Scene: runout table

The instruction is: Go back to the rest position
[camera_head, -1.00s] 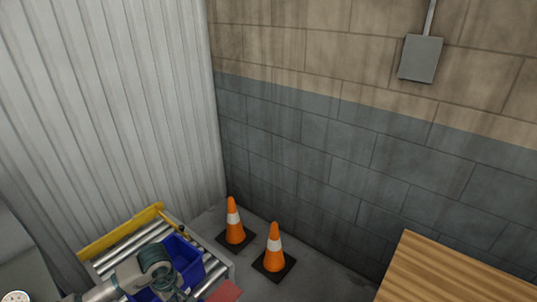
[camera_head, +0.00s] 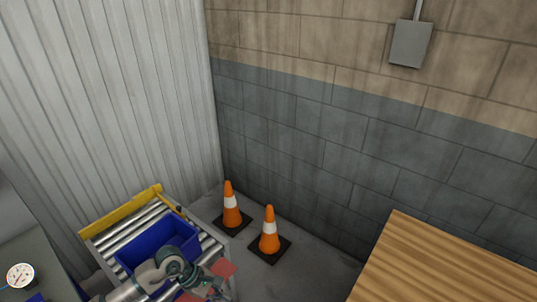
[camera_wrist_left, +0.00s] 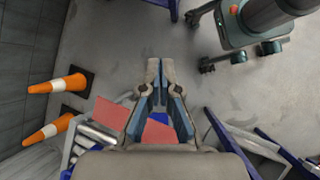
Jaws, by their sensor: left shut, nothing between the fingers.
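My left arm comes in from the bottom left in the head view, and my left gripper (camera_head: 214,288) is at the bottom edge, over the near right side of the roller conveyor. In the left wrist view the left gripper's fingers (camera_wrist_left: 153,66) meet at their tips, shut with nothing between them, above grey floor. A blue bin (camera_head: 150,248) sits on the conveyor (camera_head: 138,226), partly hidden behind my arm. My right gripper is not in view.
Two orange cones (camera_head: 231,207) (camera_head: 269,232) stand on the floor right of the conveyor. A wooden tabletop (camera_head: 440,265) fills the lower right. A red flat piece (camera_head: 223,268) is by the gripper. A yellow rail (camera_head: 121,212) edges the conveyor. A gauge (camera_head: 20,275) is at left.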

